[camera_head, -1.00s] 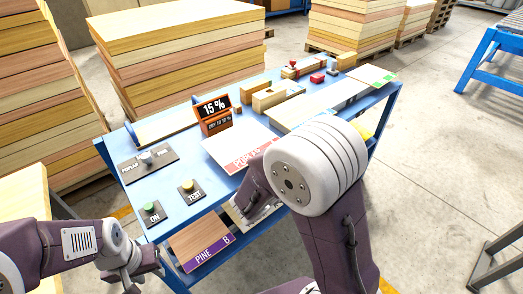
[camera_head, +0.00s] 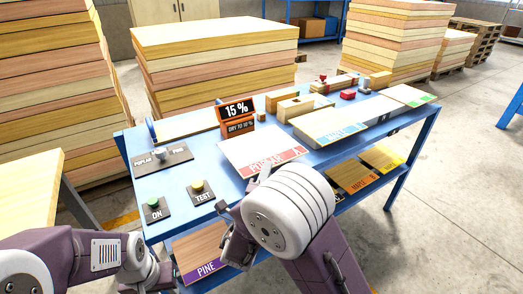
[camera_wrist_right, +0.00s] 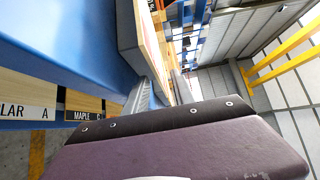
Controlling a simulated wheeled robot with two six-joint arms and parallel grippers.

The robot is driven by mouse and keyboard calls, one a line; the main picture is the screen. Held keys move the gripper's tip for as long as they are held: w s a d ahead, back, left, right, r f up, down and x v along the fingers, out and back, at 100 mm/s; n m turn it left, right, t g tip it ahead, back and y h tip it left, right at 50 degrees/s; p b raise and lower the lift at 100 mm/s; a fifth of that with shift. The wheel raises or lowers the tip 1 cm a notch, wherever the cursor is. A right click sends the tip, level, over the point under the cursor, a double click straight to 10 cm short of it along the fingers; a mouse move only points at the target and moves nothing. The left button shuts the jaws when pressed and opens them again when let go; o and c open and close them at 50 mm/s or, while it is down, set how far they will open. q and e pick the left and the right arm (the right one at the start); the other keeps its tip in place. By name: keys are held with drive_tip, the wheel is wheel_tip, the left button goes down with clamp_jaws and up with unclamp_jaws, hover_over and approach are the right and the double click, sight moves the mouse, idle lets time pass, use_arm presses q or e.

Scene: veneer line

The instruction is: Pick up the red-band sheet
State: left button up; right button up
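The red-band sheet (camera_head: 258,150) is a pale board with a red label band along its front edge. It lies flat on the blue table, near its front edge, in the head view. My right gripper (camera_head: 264,173) is at that front edge, mostly hidden behind my white wrist joint. In the right wrist view, the gripper's fingers (camera_wrist_right: 163,90) look apart, with the sheet (camera_wrist_right: 135,40) edge-on just beyond or between them. I cannot tell whether they touch it. My left gripper (camera_head: 150,272) is low at the left, away from the sheet; its opening is unclear.
A 15 % display (camera_head: 237,115) stands behind the sheet. A switch panel (camera_head: 160,158) and ON and TEST buttons (camera_head: 198,190) are to its left. A blue-band board (camera_head: 335,125) and wooden blocks (camera_head: 300,107) are to its right. Labelled boards lie on the lower shelf (camera_head: 345,196).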

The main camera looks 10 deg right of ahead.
drive_tip(key=x, duration=0.3)
drive_tip(key=shift+w+d+f, duration=0.15)
drive_tip(key=shift+w+f, duration=0.05)
drive_tip(key=shift+w, duration=0.05)
clamp_jaws()
idle(1.1)
